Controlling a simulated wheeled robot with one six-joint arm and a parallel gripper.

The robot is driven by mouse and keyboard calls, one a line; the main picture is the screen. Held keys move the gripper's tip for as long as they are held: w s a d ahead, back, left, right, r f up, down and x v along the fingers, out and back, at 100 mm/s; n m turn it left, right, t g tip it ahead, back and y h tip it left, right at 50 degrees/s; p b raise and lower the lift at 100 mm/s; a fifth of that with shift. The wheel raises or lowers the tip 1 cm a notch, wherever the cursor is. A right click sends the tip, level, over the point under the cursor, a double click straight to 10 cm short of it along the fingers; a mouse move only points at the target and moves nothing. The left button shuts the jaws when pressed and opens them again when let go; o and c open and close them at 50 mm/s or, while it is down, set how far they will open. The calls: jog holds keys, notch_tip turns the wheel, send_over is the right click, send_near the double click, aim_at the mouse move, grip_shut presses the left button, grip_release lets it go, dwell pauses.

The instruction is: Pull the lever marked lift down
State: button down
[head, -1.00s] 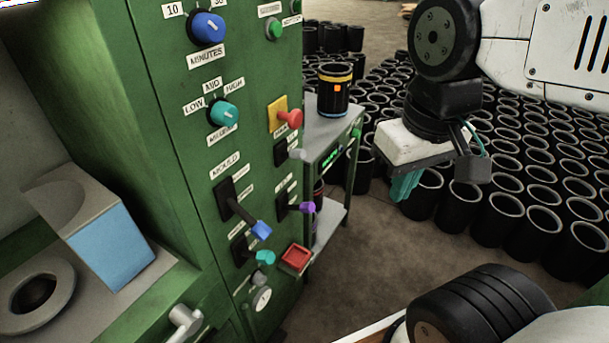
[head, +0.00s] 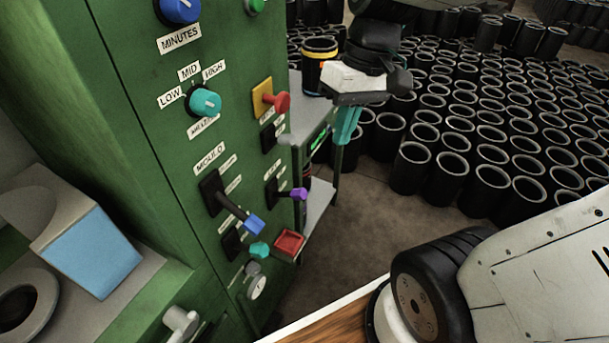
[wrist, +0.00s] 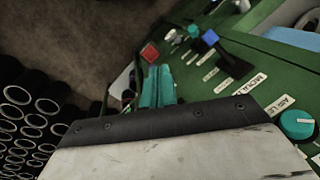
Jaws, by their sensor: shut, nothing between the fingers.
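The purple-tipped lever (head: 298,194) sticks out of a black slot plate on the green machine's front in the head view. The small label above it seems to read LIFT, but it is blurred. My gripper (head: 344,138) is shut and empty, its teal fingers pointing down, to the right of the panel and above the purple lever's level in the picture. A clear gap shows between them there. In the wrist view the fingers (wrist: 158,72) are together and I cannot make out the purple lever.
A blue-tipped lever (head: 253,226) marked MOULD, a teal knob (head: 259,250), a red square button (head: 289,244) and a red knob on a yellow plate (head: 262,96) crowd the panel. A grey shelf (head: 318,208) stands behind. Black sleeves (head: 440,150) fill the floor at right.

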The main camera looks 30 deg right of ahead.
jog(key=w+d+f+y, duration=0.2)
jog(key=w+d+f, duration=0.2)
jog(key=w+f, duration=0.3)
jog(key=w+d+f+y, duration=0.3)
jog(key=w+f, duration=0.4)
jog(key=w, duration=0.3)
jog(key=shift+w+d+f, duration=0.2)
jog(key=shift+d+f, duration=0.15)
jog(key=shift+d, duration=0.1)
send_near(288, 195)
jog(key=shift+a+f, duration=0.6)
jog(key=shift+f, duration=0.85)
jog(key=shift+s+d, duration=0.1)
jog(key=shift+d, duration=0.05)
